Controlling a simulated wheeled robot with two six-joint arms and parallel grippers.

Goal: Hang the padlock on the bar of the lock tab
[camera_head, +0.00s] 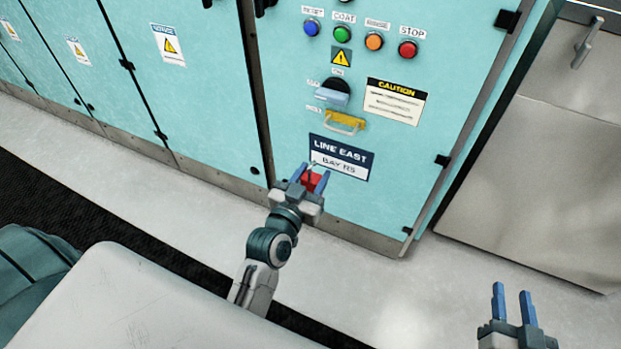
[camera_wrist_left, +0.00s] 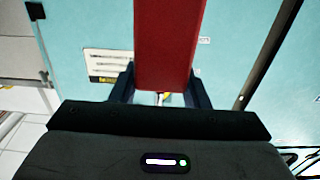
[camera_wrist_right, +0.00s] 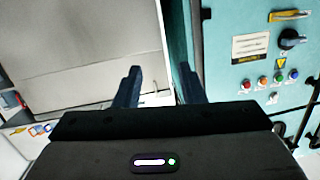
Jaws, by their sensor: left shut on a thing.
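The red padlock (camera_head: 312,181) is between the fingers of my left gripper (camera_head: 310,174), which is shut on it in front of the cabinet's nameplate. In the left wrist view the padlock's red body (camera_wrist_left: 165,40) fills the space between the fingers; its shackle is mostly hidden. The yellow lock tab (camera_head: 346,119) with its pale bar sits on the cabinet, above and right of the padlock and apart from it. The tab also shows in the right wrist view (camera_wrist_right: 290,15). My right gripper (camera_head: 513,303) is open and empty at the lower right.
The teal cabinet (camera_head: 215,130) carries a dark rotary switch (camera_head: 334,92) just above the tab, several buttons higher up, a caution label (camera_head: 395,102) to the right, and a LINE EAST nameplate (camera_head: 342,157) below. The floor (camera_head: 400,290) before the cabinet is clear.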

